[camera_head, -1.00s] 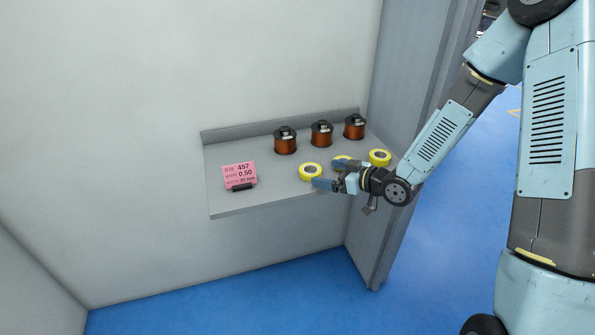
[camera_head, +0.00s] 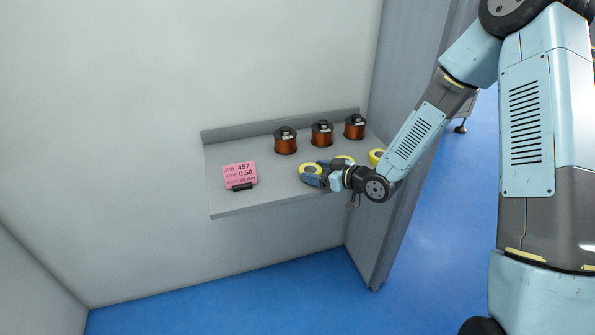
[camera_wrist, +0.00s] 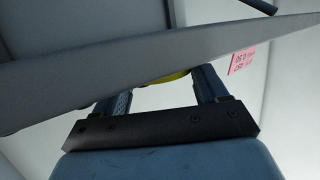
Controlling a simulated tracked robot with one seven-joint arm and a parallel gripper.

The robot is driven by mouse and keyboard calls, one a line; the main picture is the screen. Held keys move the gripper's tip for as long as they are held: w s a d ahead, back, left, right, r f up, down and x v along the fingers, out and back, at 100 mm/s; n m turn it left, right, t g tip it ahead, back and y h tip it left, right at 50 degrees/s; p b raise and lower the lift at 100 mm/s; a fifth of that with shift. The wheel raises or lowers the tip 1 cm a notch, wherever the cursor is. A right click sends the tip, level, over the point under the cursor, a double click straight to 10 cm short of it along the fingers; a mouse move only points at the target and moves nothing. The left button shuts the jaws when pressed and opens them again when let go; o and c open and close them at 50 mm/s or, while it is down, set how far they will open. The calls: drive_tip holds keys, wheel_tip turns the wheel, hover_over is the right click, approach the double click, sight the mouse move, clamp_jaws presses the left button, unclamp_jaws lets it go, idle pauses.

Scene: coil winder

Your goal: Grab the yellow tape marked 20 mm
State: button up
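Three yellow tape rolls lie flat in a row on the grey shelf: the left roll (camera_head: 308,167), the middle roll (camera_head: 345,159) and the right roll (camera_head: 376,156). No width marking on them is readable. My gripper (camera_head: 315,174) is at the left roll, with its fingers spread and one finger along the roll's near side. My arm and gripper partly hide the rolls. In the wrist view my gripper (camera_wrist: 161,88) shows its fingers wide apart, with a strip of yellow tape (camera_wrist: 168,79) between them, mostly hidden by the shelf. Contact cannot be told.
The shelf (camera_head: 255,202) has a raised back edge. Three copper wire spools (camera_head: 286,142) stand behind the rolls. A pink card (camera_head: 239,174) reading 457 and 0.50 stands at the left; its last line is small. A grey wall panel (camera_head: 385,220) borders the right.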

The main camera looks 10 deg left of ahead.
drive_tip(key=c, duration=0.6)
drive_tip(key=shift+r, duration=0.1)
